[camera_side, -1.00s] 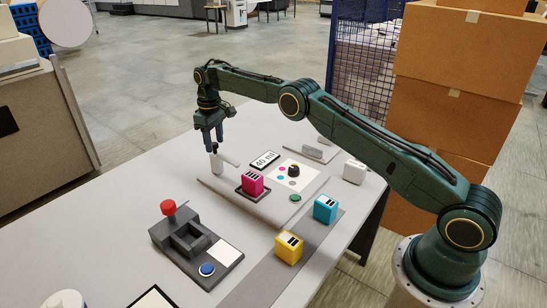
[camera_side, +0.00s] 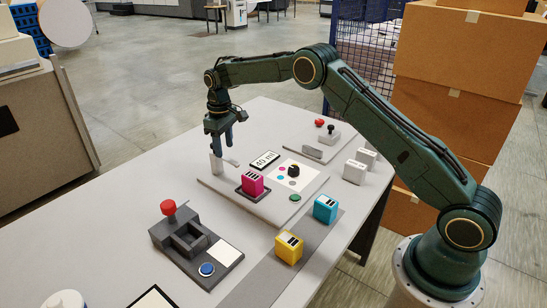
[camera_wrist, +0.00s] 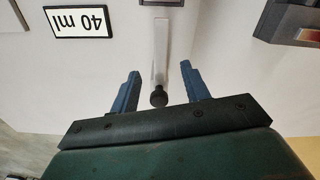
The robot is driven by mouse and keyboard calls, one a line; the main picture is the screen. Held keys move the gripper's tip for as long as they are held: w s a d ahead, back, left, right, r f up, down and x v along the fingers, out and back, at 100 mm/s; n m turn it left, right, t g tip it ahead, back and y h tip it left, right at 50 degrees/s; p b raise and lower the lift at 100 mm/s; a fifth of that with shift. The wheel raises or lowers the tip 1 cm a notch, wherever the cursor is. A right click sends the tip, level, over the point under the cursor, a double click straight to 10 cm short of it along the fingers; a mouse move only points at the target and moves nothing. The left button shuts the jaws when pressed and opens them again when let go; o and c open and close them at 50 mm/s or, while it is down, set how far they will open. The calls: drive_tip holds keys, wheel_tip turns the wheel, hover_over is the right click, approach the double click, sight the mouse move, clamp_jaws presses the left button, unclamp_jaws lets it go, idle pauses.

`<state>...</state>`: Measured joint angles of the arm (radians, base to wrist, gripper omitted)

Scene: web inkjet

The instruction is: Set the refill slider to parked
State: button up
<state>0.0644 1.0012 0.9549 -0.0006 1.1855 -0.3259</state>
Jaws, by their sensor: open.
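No part is labelled as the refill slider. At the back of the table, a plate (camera_side: 316,155) carries a grey block (camera_side: 329,138) with a black knob, a red knob (camera_side: 319,122) and a low grey block (camera_side: 313,152). My gripper (camera_side: 221,146) is open and points down near an upright white block (camera_side: 216,166), well to the left of that plate. In the wrist view, a pale bar (camera_wrist: 161,45) with a dark round end (camera_wrist: 159,97) shows between the open fingers (camera_wrist: 160,68). No contact is clear.
A magenta cartridge (camera_side: 252,183), a "40 ml" card (camera_side: 265,160) and a black dial (camera_side: 294,171) are right of my gripper. A cyan cartridge (camera_side: 325,208), a yellow cartridge (camera_side: 289,247) and a dark device with a red knob (camera_side: 169,208) stand nearer the front.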

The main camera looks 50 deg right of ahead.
sight(229, 159)
drive_tip(key=shift+s, duration=0.75)
wheel_tip(229, 159, up, 14)
drive_tip(key=s+a+r+m+t, duration=0.1)
drive_tip(key=s+a+r+t, duration=0.1)
drive_tip(key=s+r, duration=0.9)
drive_tip(key=shift+s+r, duration=0.2)
drive_tip(key=shift+s, duration=0.5)
idle(0.5)
drive_tip(key=s+a+r+m+t, duration=0.1)
drive_tip(key=s+r+t, duration=0.1)
drive_tip(key=s, duration=1.5)
drive_tip(key=s+f, duration=0.3)
drive_tip(key=s, duration=0.4)
drive_tip(key=s+a+f+m+t, duration=0.1)
drive_tip(key=s+f, duration=0.3)
drive_tip(key=s, duration=0.2)
drive_tip(key=shift+s+t, duration=0.3)
drive_tip(key=shift+s, duration=0.05)
